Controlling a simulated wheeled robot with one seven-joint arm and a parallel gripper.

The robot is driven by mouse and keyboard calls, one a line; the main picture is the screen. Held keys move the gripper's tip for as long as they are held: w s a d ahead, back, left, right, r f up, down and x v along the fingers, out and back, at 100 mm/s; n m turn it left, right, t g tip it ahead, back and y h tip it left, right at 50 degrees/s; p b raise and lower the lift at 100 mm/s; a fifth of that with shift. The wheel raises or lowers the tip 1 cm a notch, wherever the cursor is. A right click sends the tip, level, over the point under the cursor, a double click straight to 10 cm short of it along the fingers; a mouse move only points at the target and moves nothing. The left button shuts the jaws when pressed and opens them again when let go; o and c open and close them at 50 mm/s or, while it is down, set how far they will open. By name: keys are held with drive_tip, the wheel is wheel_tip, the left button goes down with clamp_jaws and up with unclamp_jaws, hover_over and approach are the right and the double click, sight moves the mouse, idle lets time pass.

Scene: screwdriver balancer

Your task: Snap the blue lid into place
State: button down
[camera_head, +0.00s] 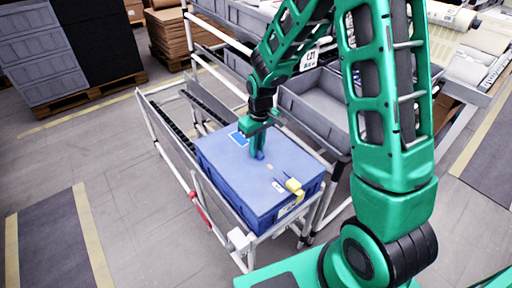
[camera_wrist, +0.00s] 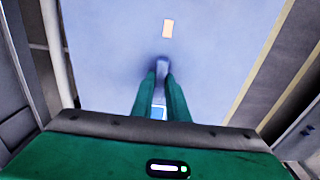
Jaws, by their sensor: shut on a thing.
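The blue lid (camera_head: 225,153) lies over the top of a blue box (camera_head: 258,214) on the rack. From here I cannot tell whether its edges are fully seated. My gripper (camera_head: 258,153) points down at the middle of the lid. Its two green fingers are close together, shut on a small blue part that rises from the lid. The wrist view shows the lid (camera_wrist: 110,45) filling most of the picture, with my gripper (camera_wrist: 161,75) at its middle. The fingers hide most of the part they hold.
A yellow piece (camera_head: 294,187) sits near the lid's front right edge. A white-framed rack (camera_head: 164,140) surrounds the box. Grey bins (camera_head: 318,108) stand behind it to the right. Grey floor (camera_head: 130,200) is clear at the left.

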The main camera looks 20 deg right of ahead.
drive_tip(key=shift+f, duration=0.7)
idle(1.7)
drive_tip(key=c, duration=1.6)
unclamp_jaws()
drive_tip(key=shift+c, duration=0.2)
wheel_tip(320, 180, up, 11)
drive_tip(key=shift+s+d+f, duration=0.15)
drive_tip(key=shift+s, duration=0.15)
